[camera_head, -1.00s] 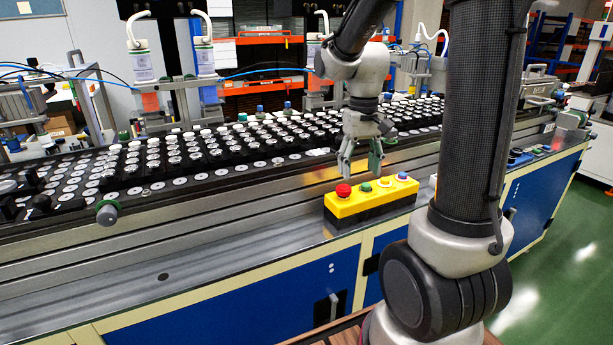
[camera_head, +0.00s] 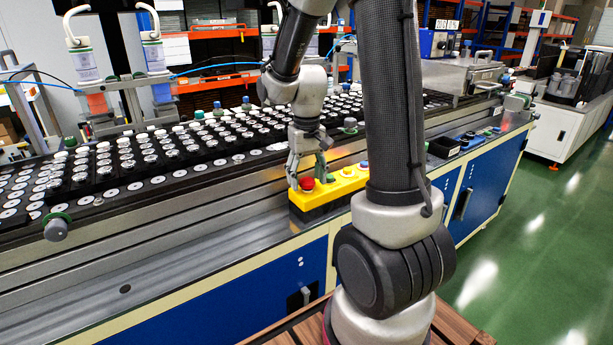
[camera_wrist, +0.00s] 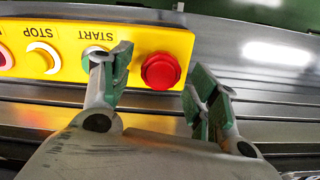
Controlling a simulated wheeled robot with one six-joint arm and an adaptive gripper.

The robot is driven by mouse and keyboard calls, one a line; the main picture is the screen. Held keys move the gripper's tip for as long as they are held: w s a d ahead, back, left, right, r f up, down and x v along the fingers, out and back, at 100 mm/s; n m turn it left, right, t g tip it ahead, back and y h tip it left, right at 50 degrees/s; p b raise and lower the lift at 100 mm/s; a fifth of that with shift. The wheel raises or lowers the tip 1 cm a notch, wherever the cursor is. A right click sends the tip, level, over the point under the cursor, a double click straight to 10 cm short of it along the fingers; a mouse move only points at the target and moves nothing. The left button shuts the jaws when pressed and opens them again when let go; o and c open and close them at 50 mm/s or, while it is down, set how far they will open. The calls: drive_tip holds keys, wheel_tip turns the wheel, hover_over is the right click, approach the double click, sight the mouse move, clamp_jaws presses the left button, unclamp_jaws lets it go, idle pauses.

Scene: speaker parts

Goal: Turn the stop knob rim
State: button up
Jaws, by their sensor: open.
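The yellow control box (camera_head: 328,193) sits on the front ledge of the line. Its large red button (camera_head: 307,184) is at the left end; it also shows in the wrist view (camera_wrist: 160,70). In the wrist view, a knob with an orange-yellow cap (camera_wrist: 42,61) has the word STOP beside it, printed upside down. The green knob (camera_wrist: 96,55) beside START is partly hidden by my left finger. My gripper (camera_wrist: 162,78) is open, with its green-padded fingers on either side of the red button and no clear contact with it. In the head view my gripper (camera_head: 308,172) is low at the box.
Trays of black and white speaker parts (camera_head: 150,155) fill the conveyor behind the box. A grey round knob (camera_head: 57,228) sticks out from the rail at left. The metal ledge (camera_head: 150,285) left of the box is clear.

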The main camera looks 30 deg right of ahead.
drive_tip(key=c, duration=1)
drive_tip(key=shift+m, duration=0.4)
drive_tip(key=m, duration=0.3)
drive_tip(key=shift+d+m, duration=0.1)
drive_tip(key=shift+m, duration=1.7)
